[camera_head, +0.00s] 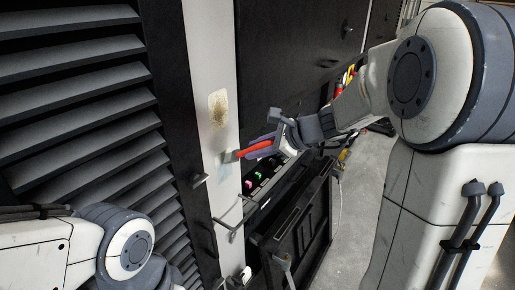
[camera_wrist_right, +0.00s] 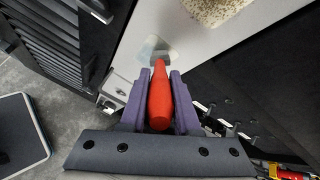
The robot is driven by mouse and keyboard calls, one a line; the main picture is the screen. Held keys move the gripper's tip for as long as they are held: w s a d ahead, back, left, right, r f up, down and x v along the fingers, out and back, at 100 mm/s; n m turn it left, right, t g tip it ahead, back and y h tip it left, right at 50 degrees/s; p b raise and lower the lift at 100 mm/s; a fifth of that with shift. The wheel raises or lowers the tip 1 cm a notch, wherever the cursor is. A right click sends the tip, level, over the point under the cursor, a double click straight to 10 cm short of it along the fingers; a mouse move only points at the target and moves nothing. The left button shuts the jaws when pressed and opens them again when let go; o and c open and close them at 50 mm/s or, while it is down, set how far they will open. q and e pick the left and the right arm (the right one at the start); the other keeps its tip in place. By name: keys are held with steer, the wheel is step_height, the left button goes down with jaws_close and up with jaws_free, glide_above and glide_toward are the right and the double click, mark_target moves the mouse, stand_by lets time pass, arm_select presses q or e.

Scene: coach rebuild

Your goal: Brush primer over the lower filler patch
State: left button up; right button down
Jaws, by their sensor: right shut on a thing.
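My right gripper (camera_head: 268,142) is shut on the red handle of a brush (camera_head: 258,149), which points left at the pale panel strip (camera_head: 198,60). The right gripper (camera_wrist_right: 158,80) and the red brush (camera_wrist_right: 160,98) also show in the right wrist view. The brush's grey tip is at or very near the lower patch (camera_head: 223,172), a pale bluish-grey area; contact is not certain. That patch shows beyond the tip in the wrist view (camera_wrist_right: 152,44). A tan, speckled upper patch (camera_head: 218,108) sits above it. My left arm is at bottom left, its gripper out of frame.
Dark louvres (camera_head: 80,90) lie left of the strip and a dark panel (camera_head: 285,65) lies right. A metal bracket (camera_head: 229,222) juts out below the lower patch. An open black case or tray (camera_head: 300,222) stands below the gripper.

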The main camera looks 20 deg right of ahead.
steer(key=shift+f+b, duration=0.45)
steer(key=shift+f, duration=0.35)
steer(key=r+p, duration=0.2)
steer(key=s+a+r+p, duration=0.1)
steer(key=r, duration=0.1)
steer(key=shift+a+r, duration=0.1)
steer(key=shift+s+d, duration=0.95)
steer(key=shift+s, duration=0.2)
steer(key=shift+s+d, duration=0.9)
steer(key=shift+s, duration=0.25)
